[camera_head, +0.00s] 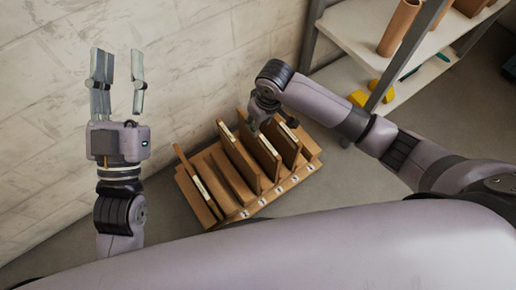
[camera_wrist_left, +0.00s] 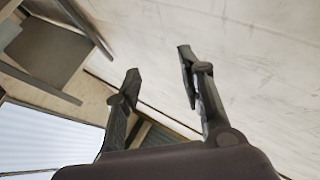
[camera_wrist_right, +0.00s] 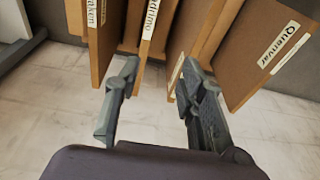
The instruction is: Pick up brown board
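Several brown boards (camera_head: 240,158) stand upright in a wooden slotted rack (camera_head: 268,197) on the floor. They look alike, and I cannot tell which one the task names. My right gripper (camera_head: 268,113) is at the top of the boards toward the rack's right side. In the right wrist view the right gripper (camera_wrist_right: 160,82) is open, its fingers apart, with board edges between and just beyond its tips. A labelled brown board (camera_wrist_right: 268,50) shows at the right there; contact is unclear. My left gripper (camera_head: 117,75) is raised, open and empty, left of the rack.
A pale wall (camera_head: 160,50) runs behind the rack and near my left gripper. A metal shelf (camera_head: 365,30) at the upper right holds brown cylinders (camera_head: 399,27) and yellow items (camera_head: 358,98). Grey floor (camera_head: 325,185) is free right of the rack.

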